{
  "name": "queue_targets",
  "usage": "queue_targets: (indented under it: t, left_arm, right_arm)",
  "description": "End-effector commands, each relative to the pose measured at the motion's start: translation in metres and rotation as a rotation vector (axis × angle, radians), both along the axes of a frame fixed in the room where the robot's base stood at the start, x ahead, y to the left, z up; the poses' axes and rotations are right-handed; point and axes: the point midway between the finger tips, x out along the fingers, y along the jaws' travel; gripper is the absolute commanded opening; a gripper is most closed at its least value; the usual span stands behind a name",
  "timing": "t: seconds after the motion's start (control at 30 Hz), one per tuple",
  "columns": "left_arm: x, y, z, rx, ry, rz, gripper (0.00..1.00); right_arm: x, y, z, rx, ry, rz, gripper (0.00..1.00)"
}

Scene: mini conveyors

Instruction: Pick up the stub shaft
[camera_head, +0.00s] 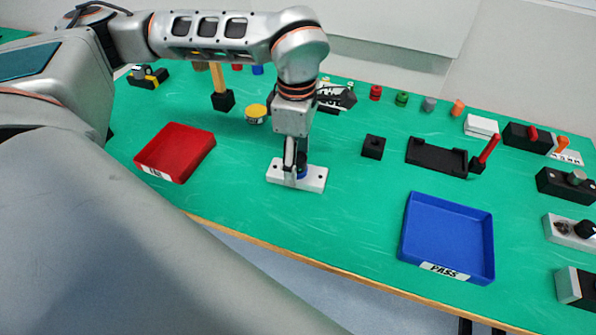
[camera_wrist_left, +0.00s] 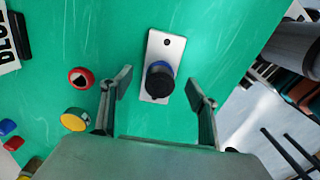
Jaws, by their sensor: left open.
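A white block (camera_head: 314,180) with a hole at its end lies near the front of the green table. A round black-topped part with a blue ring, seemingly the stub shaft (camera_wrist_left: 159,86), stands upright on this block (camera_wrist_left: 156,50) in the left wrist view. In the head view only its blue part (camera_head: 302,172) shows beside my finger. My left gripper (camera_head: 294,166) points down over the block. In the left wrist view my gripper (camera_wrist_left: 159,76) is open, one finger on each side of the part, with gaps between. My right gripper is out of view.
A red tray (camera_head: 205,150) stands left of the block and a blue PASS tray (camera_head: 412,225) to the right. A black square block (camera_head: 373,147) and a black fixture (camera_head: 436,157) stand right of it. Several small coloured parts line the back. Table around the block is clear.

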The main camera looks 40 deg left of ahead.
Motion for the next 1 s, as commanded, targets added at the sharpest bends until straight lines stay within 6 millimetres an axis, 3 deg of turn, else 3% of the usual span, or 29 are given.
queue_targets:
  t: [0.2, 0.47, 0.7, 1.0]
  left_arm:
    - [0.000, -0.001, -0.025, -0.001, 0.000, -0.001, 0.60]
    - [0.000, -0.001, -0.026, -0.001, -0.001, -0.001, 0.60]
    - [0.000, -0.001, -0.026, -0.001, -0.001, 0.000, 0.00]
    - [0.001, -0.001, -0.025, -0.001, -0.003, 0.000, 0.00]
  right_arm:
    - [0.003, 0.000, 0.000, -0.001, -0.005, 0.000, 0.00]
    - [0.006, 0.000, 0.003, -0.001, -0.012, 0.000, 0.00]
    - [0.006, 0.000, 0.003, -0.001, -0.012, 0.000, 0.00]
    - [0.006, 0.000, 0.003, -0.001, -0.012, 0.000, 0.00]
